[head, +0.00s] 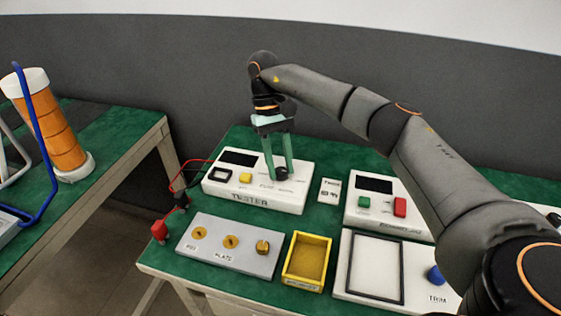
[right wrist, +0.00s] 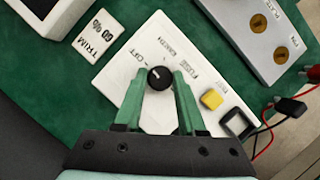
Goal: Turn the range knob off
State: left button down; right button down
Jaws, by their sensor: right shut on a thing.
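The range knob (head: 281,173) is a small black knob on top of the white tester box (head: 236,196). It also shows in the right wrist view (right wrist: 160,78), with a short white mark toward its upper left. The printed words OFF, EARTH and FUSE stand around it; the mark appears to point roughly toward OFF, but I cannot tell exactly. My right gripper (head: 280,177) reaches down from above and is shut on the knob, one green finger on each side. My left gripper is not in view.
A yellow button (head: 245,178) and a dark screen share the tester. Nearby are a grey plate with brass fittings (head: 227,257), a yellow tray (head: 328,239), a trim card (head: 328,190) and another white box (head: 373,221). Red and black leads (head: 159,231) lie at the left edge.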

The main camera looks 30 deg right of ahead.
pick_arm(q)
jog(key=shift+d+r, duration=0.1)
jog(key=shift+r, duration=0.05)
pick_arm(e)
jog(key=shift+n+h, duration=0.3)
jog(key=shift+n, duration=0.4)
jog(key=c, duration=0.5)
grip_release()
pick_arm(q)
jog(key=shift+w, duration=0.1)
pick_arm(e)
jog(key=shift+r, duration=0.1)
pick_arm(q)
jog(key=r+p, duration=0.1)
jog(key=p, duration=0.1)
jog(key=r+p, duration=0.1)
jog(key=p, duration=0.1)
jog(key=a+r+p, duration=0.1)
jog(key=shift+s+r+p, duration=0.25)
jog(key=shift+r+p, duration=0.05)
jog(key=shift+p, duration=0.1)
pick_arm(e)
jog(key=v, duration=1.2)
jog(key=shift+r, duration=0.2)
